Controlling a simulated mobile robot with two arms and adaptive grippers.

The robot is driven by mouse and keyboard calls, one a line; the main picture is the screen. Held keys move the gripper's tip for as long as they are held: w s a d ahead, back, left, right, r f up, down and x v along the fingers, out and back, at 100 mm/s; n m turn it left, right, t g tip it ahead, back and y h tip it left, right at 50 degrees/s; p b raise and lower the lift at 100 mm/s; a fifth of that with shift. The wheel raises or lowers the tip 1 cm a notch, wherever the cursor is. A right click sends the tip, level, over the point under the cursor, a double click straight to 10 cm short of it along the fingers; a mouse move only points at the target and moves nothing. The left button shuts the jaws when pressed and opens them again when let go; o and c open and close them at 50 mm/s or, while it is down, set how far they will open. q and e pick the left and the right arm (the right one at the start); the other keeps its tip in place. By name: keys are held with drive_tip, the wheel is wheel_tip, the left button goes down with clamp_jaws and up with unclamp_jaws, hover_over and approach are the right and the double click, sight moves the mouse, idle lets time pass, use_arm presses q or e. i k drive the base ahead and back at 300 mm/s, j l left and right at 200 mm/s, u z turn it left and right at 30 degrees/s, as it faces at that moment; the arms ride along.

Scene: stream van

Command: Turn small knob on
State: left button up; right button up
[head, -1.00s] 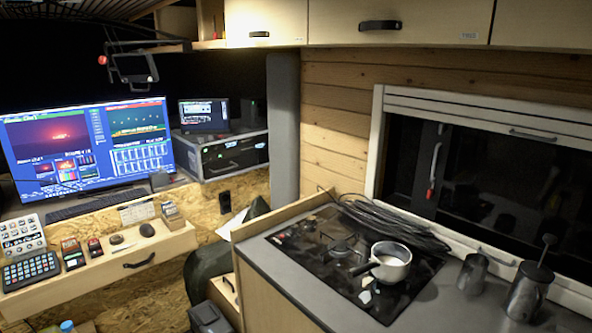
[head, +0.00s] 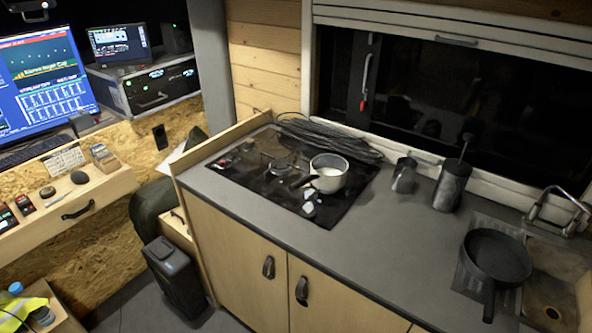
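A black hob (head: 262,187) is set into the grey counter, with a burner (head: 283,163) visible near its middle. A white pot (head: 329,172) with a dark handle stands on the hob's right part. Small dark and reddish details (head: 224,161) show at the hob's left edge; they are too small to tell whether they are knobs or which way they are turned. Small pale patches (head: 308,202) lie in front of the pot, and I cannot tell what they are. No small knob can be made out clearly. Neither of my grippers is in view.
A coil of black cable (head: 330,139) lies behind the hob. A mug (head: 403,176), a dark jug (head: 452,185) and a black pan (head: 497,257) stand on the right. A black box (head: 172,278) stands on the floor by the cabinet. The front counter strip is clear.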

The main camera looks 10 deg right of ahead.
sight(234, 153)
drive_tip(key=i+j, duration=0.4)
drive_tip(key=i, duration=0.15)
drive_tip(key=i+j+u, duration=0.1)
drive_tip(key=i+j, duration=0.3)
drive_tip(key=i, duration=0.1)
